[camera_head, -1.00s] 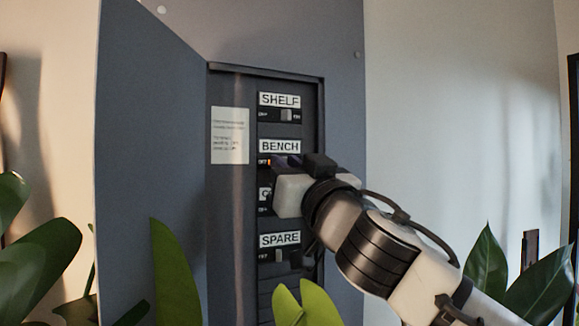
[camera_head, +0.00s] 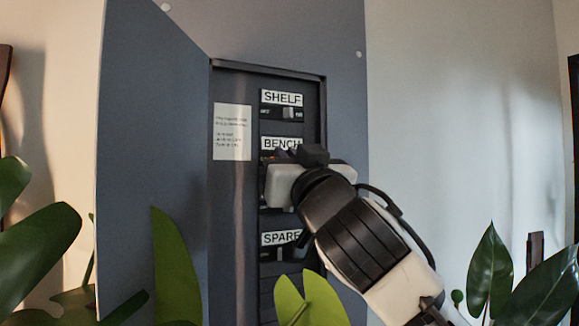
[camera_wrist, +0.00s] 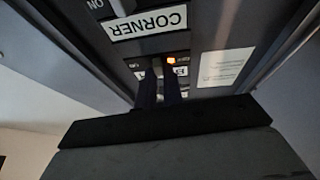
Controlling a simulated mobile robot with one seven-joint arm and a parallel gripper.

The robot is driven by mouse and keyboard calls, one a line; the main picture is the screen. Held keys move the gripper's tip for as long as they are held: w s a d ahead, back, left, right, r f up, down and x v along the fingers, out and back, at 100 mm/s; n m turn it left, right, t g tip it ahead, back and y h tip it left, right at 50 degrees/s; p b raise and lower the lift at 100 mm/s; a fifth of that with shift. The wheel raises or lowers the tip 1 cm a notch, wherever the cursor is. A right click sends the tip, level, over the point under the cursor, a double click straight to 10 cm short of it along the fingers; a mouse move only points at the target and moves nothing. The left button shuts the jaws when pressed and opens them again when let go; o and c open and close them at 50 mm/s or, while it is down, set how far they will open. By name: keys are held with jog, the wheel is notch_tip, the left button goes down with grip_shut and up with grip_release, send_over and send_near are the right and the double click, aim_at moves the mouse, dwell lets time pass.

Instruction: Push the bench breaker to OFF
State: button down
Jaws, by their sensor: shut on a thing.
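The bench breaker sits under the BENCH label (camera_head: 281,144) in the open panel, second row from the top. My gripper (camera_head: 284,155) is at this row and covers most of the breaker. In the wrist view, which is upside down, the two dark fingers of my gripper (camera_wrist: 159,78) are close together at the breaker row. They are shut on its lever, which is mostly hidden between them. A small orange light (camera_wrist: 171,60) glows beside the fingertips, on the OFF side. The lever's exact position is hidden.
The SHELF breaker (camera_head: 288,113) is above and the SPARE breaker (camera_head: 283,253) below. The CORNER label (camera_wrist: 148,22) shows in the wrist view. A paper note (camera_head: 232,132) is on the panel's left. The open door (camera_head: 152,150) and plant leaves (camera_head: 176,265) flank the panel.

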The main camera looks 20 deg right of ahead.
jog(key=shift+a+f, duration=0.1)
jog(key=shift+f, duration=0.3)
jog(key=c, duration=1.5)
grip_release()
jog(key=b+v, duration=0.1)
jog(key=v, duration=0.3)
jog(key=b+v, duration=0.2)
jog(key=v, duration=0.3)
jog(key=b+v, duration=0.1)
jog(key=v, duration=0.4)
jog(key=shift+r, duration=0.3)
